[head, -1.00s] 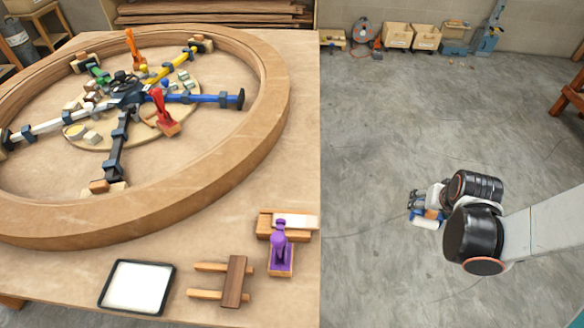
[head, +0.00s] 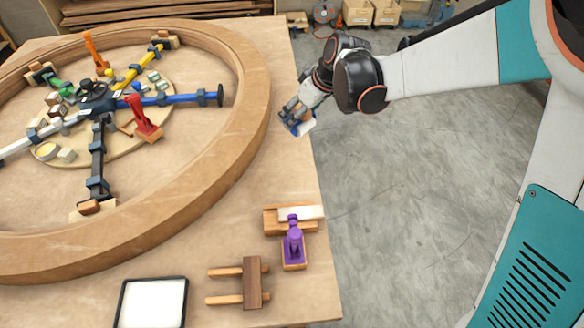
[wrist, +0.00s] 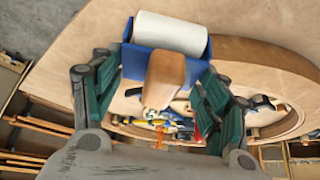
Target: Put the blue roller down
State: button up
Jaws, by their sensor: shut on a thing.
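The blue roller (head: 294,124) has a blue frame, a white cylinder and a wooden handle. My gripper (head: 303,106) is shut on it at the right edge of the table, beyond the purple tool. In the wrist view, the roller's white cylinder (wrist: 170,32) and blue frame lie ahead of the green finger pads, and its wooden handle runs between them. The exact contact of my gripper (wrist: 160,85) with the roller is partly hidden. In the head view, the roller is small and partly covered by my gripper.
The worktable (head: 225,220) carries a large curved wooden ring (head: 215,150) with coloured clamp arms inside. Near the front stand a purple tool (head: 293,245) by a wooden block with a white piece, a two-pronged wooden stand (head: 252,282) and a black-rimmed white tray (head: 152,303). Bare tabletop lies between them.

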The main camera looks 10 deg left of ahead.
jog(key=shift+a+r+n, duration=0.15)
jog(key=shift+a+r, duration=0.05)
jog(key=shift+a, duration=0.25)
jog(key=shift+a+r+n, duration=0.15)
jog(key=shift+a+r, duration=0.05)
jog(key=shift+a, duration=0.25)
notch_tip(320, 180, down, 20)
jog(key=b, duration=0.6)
jog(key=shift+r, duration=0.1)
jog(key=shift+s+f+b, duration=0.15)
jog(key=shift+f+b, duration=0.1)
jog(key=shift+b, duration=0.2)
jog(key=shift+f, duration=0.3)
jog(key=c, duration=0.4)
jog(key=o, duration=1.6)
jog(key=shift+o, duration=1)
